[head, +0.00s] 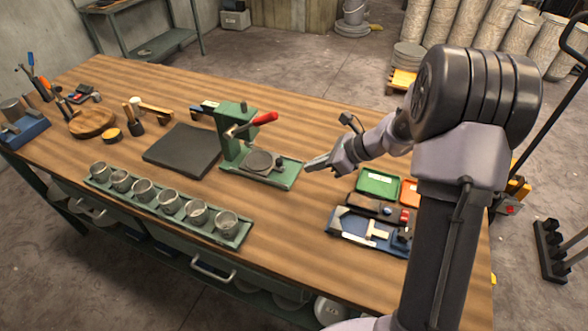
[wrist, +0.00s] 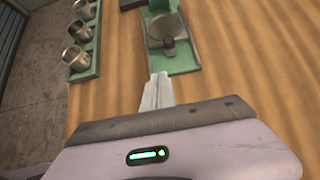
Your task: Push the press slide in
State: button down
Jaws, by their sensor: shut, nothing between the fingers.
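The press (head: 236,132) is a green frame with a red-handled lever (head: 262,119), standing on the wooden workbench. Its slide (head: 260,163) carries a round grey plate and sticks out toward the right over the green base (head: 285,178). The plate also shows in the wrist view (wrist: 164,24), with a small dark knob (wrist: 169,46) in front of it. My gripper (head: 308,165) is shut and empty, just right of the base's right end. In the wrist view its fingertips (wrist: 158,76) point at the near edge of the green base. I cannot tell whether they touch it.
A green rack (head: 240,236) of several metal cups runs along the bench's front edge. A dark slab (head: 183,150) lies left of the press. Green (head: 378,183) and orange trays and a blue tool tray (head: 350,238) lie right of it. Bare wood lies between.

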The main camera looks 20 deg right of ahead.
aim_at(262, 169)
jog(key=b+x, duration=0.3)
jog(key=x, duration=0.6)
jog(key=shift+w+a+f, duration=0.1)
jog(key=shift+f, duration=0.2)
jog(key=shift+w+a+r+b, duration=0.15)
jog(key=shift+w+a+b, duration=0.4)
jog(key=shift+w+a, duration=0.4)
jog(key=shift+w+a+r, duration=0.15)
jog(key=shift+w+a, duration=0.1)
jog(key=shift+a, duration=0.3)
jog(key=w+a, duration=0.2)
jog(key=a, duration=0.1)
jog(key=shift+p, duration=0.3)
jog(key=shift+d, duration=0.1)
